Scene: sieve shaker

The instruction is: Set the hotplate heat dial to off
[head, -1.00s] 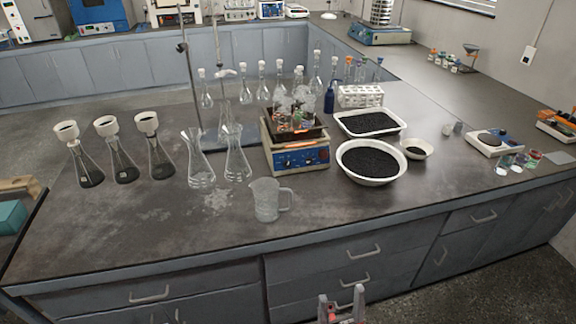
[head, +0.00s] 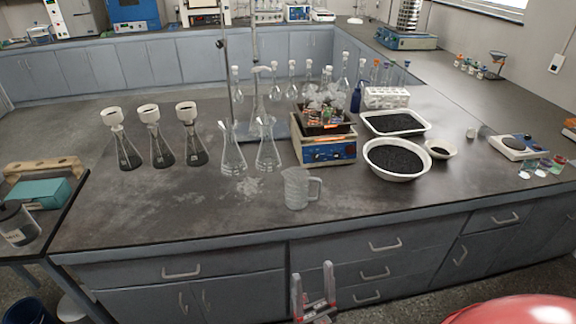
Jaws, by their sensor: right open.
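The hotplate (head: 326,150) stands on the bench right of centre in the head view, with a blue front panel (head: 328,155) and a tray of glassware (head: 322,116) on top. Small knobs show on the panel, but the dial's setting is too small to read. My right gripper (head: 313,275) is at the bottom centre, in front of the bench drawers and below the worktop edge. Its two fingers point up, apart and empty, well away from the hotplate. My left gripper is not in view.
A glass beaker (head: 297,188) stands in front of the hotplate, with two conical flasks (head: 234,150) to its left. A white bowl of black grains (head: 396,160) is to its right. The front strip of the bench (head: 200,215) is mostly clear.

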